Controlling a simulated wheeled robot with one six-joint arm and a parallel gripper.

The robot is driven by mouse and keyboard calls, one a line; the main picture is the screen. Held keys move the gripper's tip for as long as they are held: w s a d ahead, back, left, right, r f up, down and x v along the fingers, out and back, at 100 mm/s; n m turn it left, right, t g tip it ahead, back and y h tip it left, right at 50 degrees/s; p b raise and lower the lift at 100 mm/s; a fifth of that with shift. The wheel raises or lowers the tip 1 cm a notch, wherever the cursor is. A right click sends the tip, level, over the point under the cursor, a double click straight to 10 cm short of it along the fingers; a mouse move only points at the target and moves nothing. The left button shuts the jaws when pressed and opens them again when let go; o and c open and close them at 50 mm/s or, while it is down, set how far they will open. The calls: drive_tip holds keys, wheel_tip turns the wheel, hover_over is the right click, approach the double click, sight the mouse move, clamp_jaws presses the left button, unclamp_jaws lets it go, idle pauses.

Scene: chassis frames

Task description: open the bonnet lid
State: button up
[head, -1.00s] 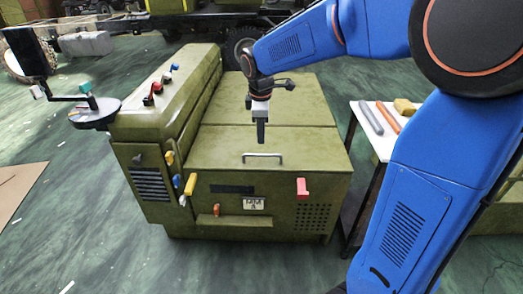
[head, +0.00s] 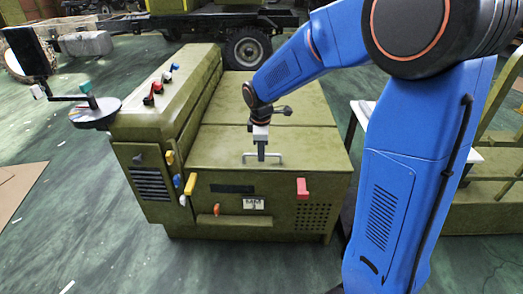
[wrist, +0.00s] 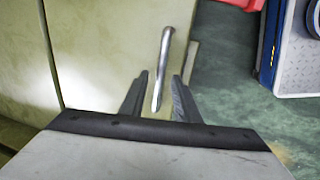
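The bonnet lid (head: 225,146) is the olive-green front panel on top of the machine, and it lies flat and closed. Its metal bar handle (head: 277,155) runs near the front edge; the handle also shows in the wrist view (wrist: 164,62). My gripper (head: 262,155) points down right at the handle. In the wrist view my gripper (wrist: 157,95) has its two fingers apart, one on each side of the bar. Gaps show between the bar and both fingers. The fingers hide part of the handle in the head view.
Levers and knobs (head: 153,95) sit on the raised left console. A red latch-like tab (head: 302,187) and a yellow lever (head: 190,184) are on the front face. A white-topped table (head: 362,110) stands at the right, partly behind my arm. Floor is clear in front.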

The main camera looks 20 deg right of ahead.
clamp_jaws()
drive_tip(key=shift+r, duration=0.1)
